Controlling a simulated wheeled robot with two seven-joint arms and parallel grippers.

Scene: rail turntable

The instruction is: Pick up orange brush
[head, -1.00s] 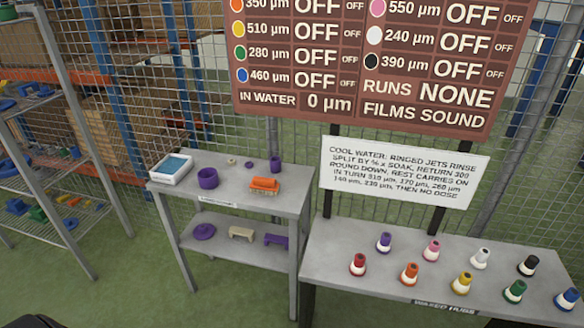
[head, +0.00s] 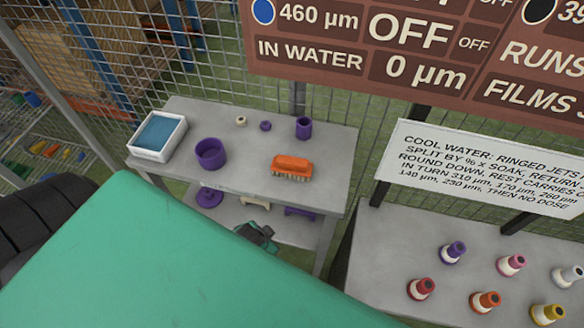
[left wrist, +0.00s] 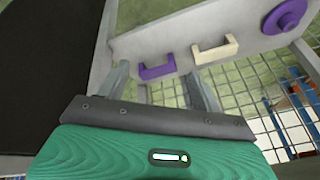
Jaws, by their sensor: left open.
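The orange brush (head: 292,167) lies on the top of the grey side table (head: 330,185), toward its right end, with its pale bristles facing down. My left gripper (head: 262,236) is below and in front of it in the head view, close to the table's front, apart from the brush. In the left wrist view its two fingers (left wrist: 165,88) are spread apart with nothing between them. The brush does not show in the left wrist view. My right gripper is not in view.
The tabletop also holds a white tray of blue liquid (head: 159,135), a purple pot (head: 210,154) and a purple cup (head: 304,127). The lower shelf carries a purple bracket (left wrist: 157,71), a beige bracket (left wrist: 215,51) and a purple disc (left wrist: 284,17). Several coloured nozzles stand on the right bench (head: 385,260).

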